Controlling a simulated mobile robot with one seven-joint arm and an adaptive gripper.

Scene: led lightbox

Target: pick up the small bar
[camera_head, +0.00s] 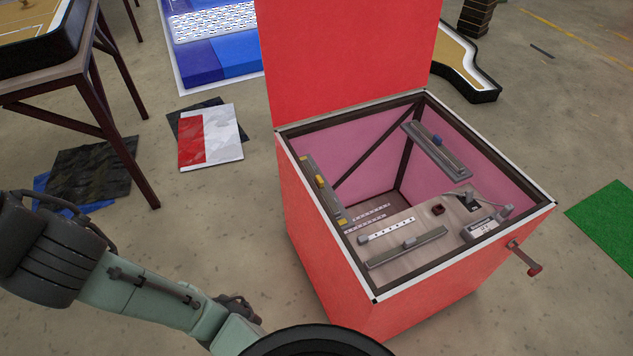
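Several bars and strips are in the open red box (330,262); which one is the small bar I cannot tell for sure. A short white dotted bar (391,229) lies on the inner panel, with two thinner dotted strips (371,212) (364,224) to its upper left. A longer grey bar (407,247) with a small block on it lies in front. A dark jointed part, apparently my gripper (240,308), shows partly behind my arm at the lower middle. It is outside the box, left of it, and its fingers are not clear.
The raised red lid (348,60) stands at the back of the box. A grey bar with a blue block (436,150) and one with yellow parts (323,188) line the walls. A crank (526,260) sticks out right.

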